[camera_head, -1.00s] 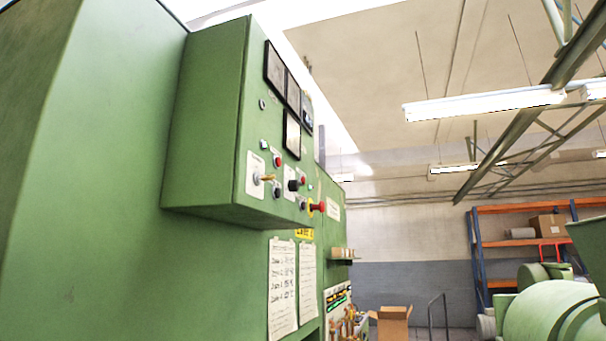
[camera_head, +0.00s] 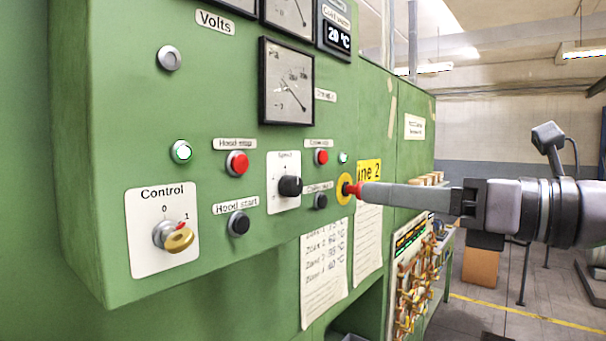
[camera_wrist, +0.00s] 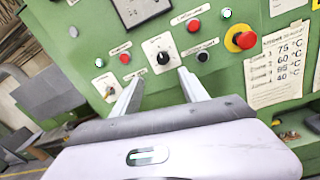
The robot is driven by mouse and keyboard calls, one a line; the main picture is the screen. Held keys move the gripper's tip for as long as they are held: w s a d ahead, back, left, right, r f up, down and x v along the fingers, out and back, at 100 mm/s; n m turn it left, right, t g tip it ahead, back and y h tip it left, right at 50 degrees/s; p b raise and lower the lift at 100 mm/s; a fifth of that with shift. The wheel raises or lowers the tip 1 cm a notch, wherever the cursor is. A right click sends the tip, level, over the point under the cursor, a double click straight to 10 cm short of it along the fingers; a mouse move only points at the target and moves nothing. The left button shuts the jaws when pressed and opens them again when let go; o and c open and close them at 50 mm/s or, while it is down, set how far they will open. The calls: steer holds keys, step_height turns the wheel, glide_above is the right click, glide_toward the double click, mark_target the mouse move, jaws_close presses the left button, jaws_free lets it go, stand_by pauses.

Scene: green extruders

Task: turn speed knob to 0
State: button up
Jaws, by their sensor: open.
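The speed knob (camera_head: 290,186) is a black round knob on a white plate (camera_head: 284,203) labelled "Speed", on the green control box. Which mark it points to is too small to tell. In the wrist view the knob (camera_wrist: 163,58) sits at centre, just beyond the fingertips. My gripper (camera_head: 364,190) comes in from the right in the head view, its fingers appearing in line with the red emergency stop. In the wrist view my gripper (camera_wrist: 158,76) is open and empty, with one finger on each side below the knob. It appears apart from the knob.
The yellow-ringed red emergency stop (camera_wrist: 241,39) is right of the knob. Red (camera_head: 237,163) and black (camera_head: 238,223) hood buttons and a brass Control key switch (camera_head: 174,237) are to its left. Paper sheets (camera_head: 324,269) hang below.

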mark_target(298, 186)
steer(key=p+x, duration=0.2)
steer(key=x, duration=1.1)
steer(key=shift+w+f, duration=0.1)
steer(key=shift+w, duration=0.05)
steer(key=shift+w+a, duration=0.1)
steer(key=shift+w, duration=0.2)
jaws_close()
